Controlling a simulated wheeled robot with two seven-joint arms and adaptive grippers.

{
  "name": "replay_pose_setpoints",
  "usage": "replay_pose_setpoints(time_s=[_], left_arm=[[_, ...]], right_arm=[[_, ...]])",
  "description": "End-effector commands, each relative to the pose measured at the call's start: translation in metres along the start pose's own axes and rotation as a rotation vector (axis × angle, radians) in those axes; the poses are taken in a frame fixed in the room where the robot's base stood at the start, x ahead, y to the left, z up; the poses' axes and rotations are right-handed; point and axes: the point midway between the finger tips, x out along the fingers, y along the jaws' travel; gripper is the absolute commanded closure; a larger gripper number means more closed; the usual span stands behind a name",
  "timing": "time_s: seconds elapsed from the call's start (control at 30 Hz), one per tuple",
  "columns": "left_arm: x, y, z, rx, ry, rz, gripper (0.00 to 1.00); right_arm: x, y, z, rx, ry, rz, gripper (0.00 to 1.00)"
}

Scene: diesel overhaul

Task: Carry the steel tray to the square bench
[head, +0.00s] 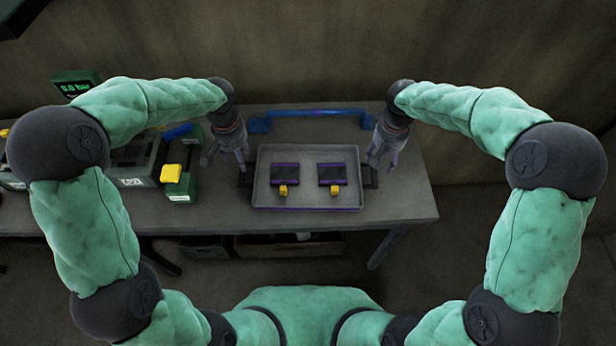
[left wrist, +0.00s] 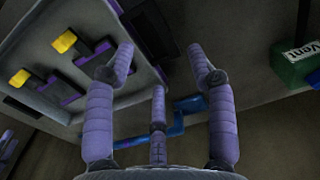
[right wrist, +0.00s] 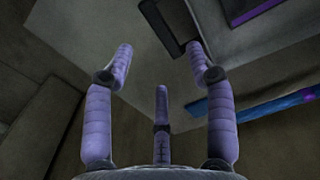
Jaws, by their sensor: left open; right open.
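The grey steel tray (head: 309,190) lies flat on a long bench (head: 405,200). It holds two dark purple-edged blocks (head: 285,174) (head: 331,173), each with a yellow piece at its front. The tray has a dark handle at its left end (head: 246,177) and one at its right end (head: 371,177). My left gripper (head: 242,162) is open and empty by the left handle, which also shows beyond its fingers in the left wrist view (left wrist: 157,30). My right gripper (head: 377,160) is open and empty by the right handle, also seen in the right wrist view (right wrist: 163,24).
A blue bar (head: 315,113) runs behind the tray. A green box with a yellow top (head: 180,187) and grey equipment (head: 130,160) stand to the left. A lit green display (head: 76,87) is at the far left. The bench's right end is clear.

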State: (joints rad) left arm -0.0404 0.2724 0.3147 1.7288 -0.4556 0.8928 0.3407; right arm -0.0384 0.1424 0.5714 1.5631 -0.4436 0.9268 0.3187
Motion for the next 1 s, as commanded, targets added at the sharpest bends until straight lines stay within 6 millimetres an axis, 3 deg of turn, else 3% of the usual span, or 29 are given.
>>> replay_pose_setpoints(time_s=[0.3,0.5,0.7,1.0], left_arm=[[0.054,0.000,0.001,0.000,-0.004,0.000,0.44],[0.079,0.000,0.001,0.000,-0.003,0.000,0.44],[0.090,0.000,0.001,0.000,-0.001,0.000,0.44],[0.092,0.000,0.000,0.000,-0.001,0.000,0.44]], right_arm=[[0.054,0.000,0.002,0.000,-0.006,0.000,0.44],[0.079,0.000,0.001,-0.001,-0.003,0.000,0.44],[0.090,0.000,0.000,0.000,-0.001,0.000,0.44],[0.092,0.000,0.001,0.000,-0.001,0.000,0.44]])
